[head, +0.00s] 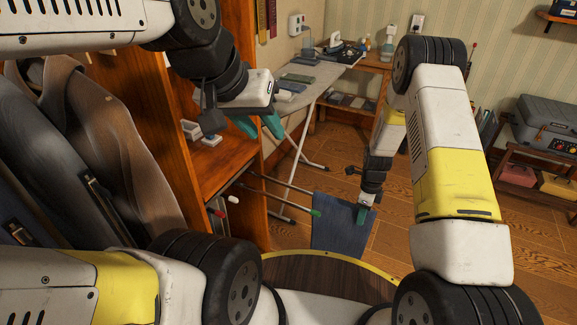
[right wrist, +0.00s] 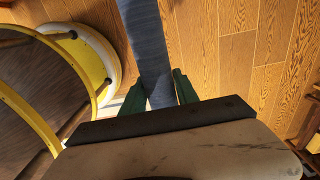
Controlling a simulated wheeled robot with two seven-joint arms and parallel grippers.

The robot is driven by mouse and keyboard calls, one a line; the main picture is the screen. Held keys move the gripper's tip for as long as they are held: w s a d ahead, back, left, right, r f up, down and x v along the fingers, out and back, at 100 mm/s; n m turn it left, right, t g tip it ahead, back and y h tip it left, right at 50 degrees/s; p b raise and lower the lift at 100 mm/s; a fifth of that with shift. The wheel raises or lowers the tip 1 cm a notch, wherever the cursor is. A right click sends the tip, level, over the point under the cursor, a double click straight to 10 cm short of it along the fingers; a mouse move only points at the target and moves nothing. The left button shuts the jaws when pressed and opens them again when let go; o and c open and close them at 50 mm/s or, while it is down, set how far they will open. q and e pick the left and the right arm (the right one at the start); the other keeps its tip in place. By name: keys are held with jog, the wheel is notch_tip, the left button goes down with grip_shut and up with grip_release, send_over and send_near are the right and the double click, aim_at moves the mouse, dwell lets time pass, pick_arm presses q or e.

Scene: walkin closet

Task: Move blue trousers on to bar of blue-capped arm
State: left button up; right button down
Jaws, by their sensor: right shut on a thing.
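The blue trousers (head: 340,238) hang below my right gripper (head: 361,214), which is shut on their upper right part. In the right wrist view, the blue cloth (right wrist: 148,45) passes between the green fingers of my right gripper (right wrist: 160,92). Thin metal bars (head: 275,180) stick out from the wooden cabinet toward the trousers. A green cap (head: 315,212) ends one bar in front of the cloth; a white cap (head: 233,199) and a red cap (head: 218,212) show further left. I cannot make out a blue cap. My left gripper (head: 260,127) is open and empty above the bars.
The wooden cabinet (head: 225,160) stands left of the bars. An ironing board (head: 310,85) and a side table (head: 370,63) stand behind. Dark garments (head: 115,150) hang at the left. Wooden floor (head: 400,245) is free around the trousers. A low rack (head: 520,180) is at the right.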

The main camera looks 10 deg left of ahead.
aim_at(295, 189)
jog(key=shift+w+a, duration=0.35)
jog(key=shift+a, duration=0.8)
jog(key=shift+w+a, duration=0.35)
jog(key=shift+a, duration=0.75)
jog(key=shift+w+a, duration=0.35)
jog(key=shift+a, duration=0.8)
jog(key=shift+w+a, duration=0.3)
jog(key=shift+a, duration=0.8)
jog(key=shift+w+a, duration=0.35)
jog(key=shift+a, duration=0.8)
jog(key=shift+w+a, duration=0.3)
jog(key=shift+a, duration=0.8)
jog(key=shift+w+a, duration=0.3)
jog(key=shift+a, duration=0.8)
jog(key=shift+w+a, duration=0.35)
jog(key=shift+a, duration=0.8)
jog(key=shift+w+a, duration=0.3)
jog(key=shift+a, duration=0.8)
jog(key=shift+a, duration=0.1)
jog(key=shift+w+a+r, duration=0.1)
jog(key=shift+w+a, duration=0.15)
jog(key=shift+a, duration=0.55)
jog(key=shift+w+a+f, duration=0.1)
jog(key=shift+w+a, duration=0.1)
jog(key=shift+a, duration=0.55)
jog(key=shift+w+a+r, duration=0.1)
jog(key=shift+w+a, duration=0.15)
jog(key=shift+a, duration=0.55)
jog(key=shift+f, duration=0.25)
